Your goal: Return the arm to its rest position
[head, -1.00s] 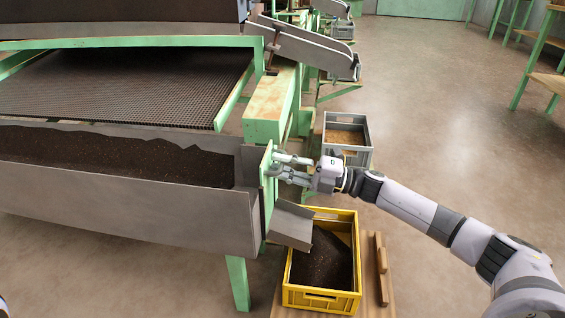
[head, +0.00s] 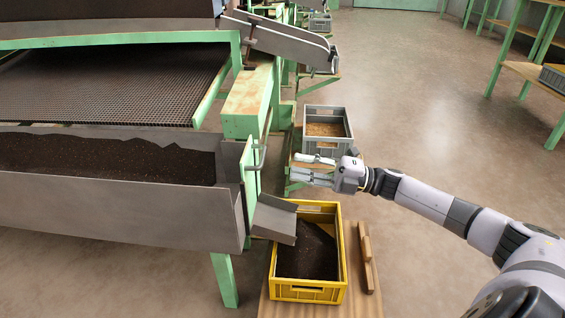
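My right arm (head: 430,200) comes in from the lower right of the head view. Its gripper (head: 305,168) points left with its fingers spread open and nothing between them. It is in the air to the right of a green gate plate with a metal handle (head: 260,158), apart from it. The gate is at the end of the grey trough (head: 110,205) that holds dark soil. My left gripper does not show.
Below the gate, a metal chute (head: 274,219) slopes into a yellow crate (head: 308,294) with dark soil. The crate stands on a wooden board with a wooden block (head: 366,255). A grey crate (head: 328,143) stands behind my gripper. Open floor lies to the right.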

